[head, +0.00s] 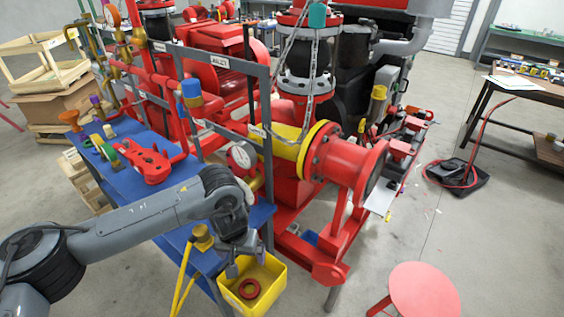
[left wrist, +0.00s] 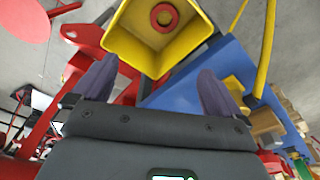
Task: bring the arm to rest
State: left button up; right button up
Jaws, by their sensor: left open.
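My left arm reaches in from the left in the head view, over the blue bench (head: 135,142). Its gripper (head: 245,264) is above the yellow bin (head: 272,272) at the bench's front end. In the left wrist view the two dark fingers of this gripper (left wrist: 157,88) stand wide apart with nothing between them. The yellow bin (left wrist: 128,42) lies beyond the fingertips, and a red ring (left wrist: 164,17) rests inside it. The red ring (head: 249,289) also shows in the head view. My right gripper is not in view.
A red pump skid (head: 345,160) with pipes and a yellow flanged section stands right of the bin. A red round stool (head: 424,290) is at the front right. Yellow tubing (head: 182,280) hangs beside the bin. Several valve parts and a red fitting (head: 148,160) lie on the bench.

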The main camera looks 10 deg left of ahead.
pick_arm(q)
jog(key=s+d+f+m+t+h, duration=0.1)
jog(key=s+d+f+m+h, duration=0.25)
jog(key=d, duration=0.55)
jog(key=s+d+f+m+h, duration=0.2)
jog(key=s+d+f+m, duration=0.15)
jog(key=d, duration=0.65)
jog(key=s+d+r+t+h, duration=0.3)
jog(key=s+d+r, duration=0.15)
jog(key=d, duration=0.35)
jog(key=s+a+f+n+t+y, duration=0.1)
jog(key=s+a+n+y, duration=0.1)
jog(key=a, duration=0.5)
jog(key=s+a+f+n+t+y, duration=0.1)
jog(key=a+t+y, duration=0.1)
jog(key=a, duration=0.6)
jog(key=s+a+f+n+g+y, duration=0.1)
jog(key=s+a+f+g+y, duration=0.15)
jog(key=s+a, duration=0.55)
jog(key=s+a+f+n+g+y, duration=0.1)
jog(key=s+a+f+g+y, duration=0.15)
jog(key=s+a, duration=0.5)
notch_tip(320, 180, up, 35)
jog(key=w+a+p, duration=0.1)
jog(key=p, duration=3.5)
jog(key=shift+a+r+h, duration=0.15)
jog(key=shift+a+h, duration=0.2)
jog(key=shift+a, duration=0.05)
